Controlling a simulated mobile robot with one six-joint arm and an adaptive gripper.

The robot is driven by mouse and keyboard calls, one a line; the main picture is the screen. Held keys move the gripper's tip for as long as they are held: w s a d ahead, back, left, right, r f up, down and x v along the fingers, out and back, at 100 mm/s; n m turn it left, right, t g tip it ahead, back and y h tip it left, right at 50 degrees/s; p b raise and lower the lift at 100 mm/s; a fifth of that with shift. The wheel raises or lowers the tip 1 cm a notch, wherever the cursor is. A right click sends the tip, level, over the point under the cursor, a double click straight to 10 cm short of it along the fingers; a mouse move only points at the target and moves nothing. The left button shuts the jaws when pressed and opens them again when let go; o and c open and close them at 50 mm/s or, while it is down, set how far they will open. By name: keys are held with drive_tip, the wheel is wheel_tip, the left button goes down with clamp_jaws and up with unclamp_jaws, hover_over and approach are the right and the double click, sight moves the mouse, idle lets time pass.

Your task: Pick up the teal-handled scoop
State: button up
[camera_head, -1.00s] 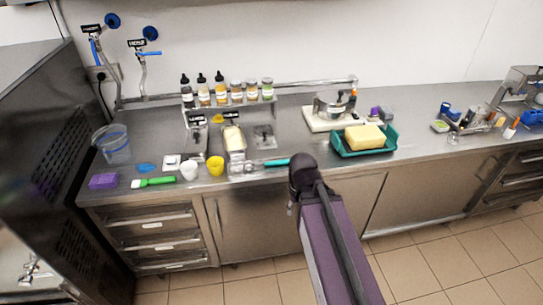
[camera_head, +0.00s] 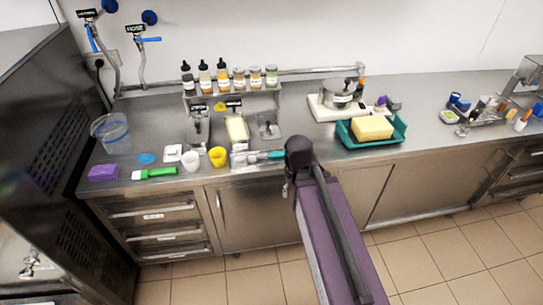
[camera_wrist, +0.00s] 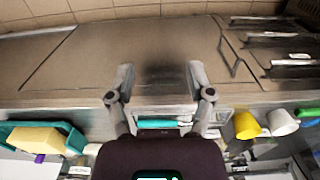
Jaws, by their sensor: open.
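The teal-handled scoop (camera_head: 265,156) lies at the front edge of the steel counter, its handle pointing right toward my arm's end. Its metal end is small and hard to make out. In the wrist view, the teal handle (camera_wrist: 158,124) shows between and behind the two fingers of my gripper (camera_wrist: 160,80), near the counter edge. The fingers are spread wide with nothing between their tips. In the head view my arm's dark end covers most of the gripper and may hide the handle's right end.
A yellow cup (camera_head: 217,157), a white cup (camera_head: 191,162) and a green-handled tool (camera_head: 155,174) lie left of the scoop. A teal tray (camera_head: 390,139) with a yellow block (camera_head: 372,127) stands to the right. Bare counter (camera_head: 425,95) lies farther right.

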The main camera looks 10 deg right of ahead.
drive_tip(key=w+r+n+t+p, duration=0.1)
drive_tip(key=w+n, duration=0.8)
drive_tip(key=w, duration=0.4)
drive_tip(key=w+a+r+n+t+p, duration=0.1)
drive_tip(key=w+r+n, duration=0.1)
drive_tip(key=w+n, duration=0.7)
drive_tip(key=w, duration=0.4)
drive_tip(key=shift+w+a+p, duration=0.2)
drive_tip(key=shift+a+p, duration=0.1)
drive_tip(key=shift+p, duration=0.05)
drive_tip(key=shift+f, duration=0.15)
drive_tip(key=b, duration=0.9)
hover_over(274, 154)
drive_tip(key=f, duration=0.8)
drive_tip(key=shift+s+a+f, duration=0.1)
drive_tip(key=shift+s, duration=0.25)
drive_tip(key=shift+w+f+b, duration=0.2)
drive_tip(key=shift+f+b, duration=0.95)
drive_tip(key=shift+f, duration=0.15)
drive_tip(key=shift+w+f+b, duration=0.2)
drive_tip(key=shift+f+b, duration=0.95)
drive_tip(key=shift+f, duration=0.1)
drive_tip(key=shift+c, duration=0.2)
clamp_jaws()
